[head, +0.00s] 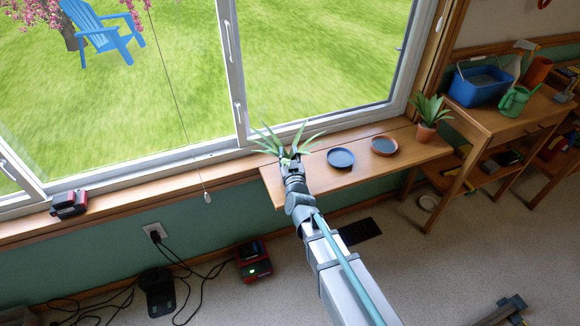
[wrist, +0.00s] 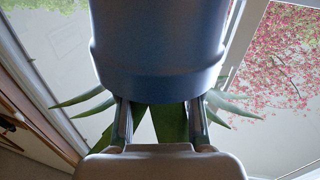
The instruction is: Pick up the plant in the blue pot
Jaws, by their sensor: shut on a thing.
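The plant in the blue pot shows its long green leaves in the head view (head: 270,141), at the left end of the wooden shelf (head: 313,190) by the window. Its pot is hidden there behind my gripper (head: 291,167). In the wrist view the blue pot (wrist: 158,50) fills the upper middle, with its leaves (wrist: 82,103) spreading out below it. My gripper (wrist: 160,125) has one finger on each side and is shut on the plant near the pot's rim. I cannot tell whether the pot touches the shelf.
The window (head: 319,75) is close behind. A side table (head: 505,125) holds a blue bin (head: 480,87) and a green watering can (head: 514,101).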

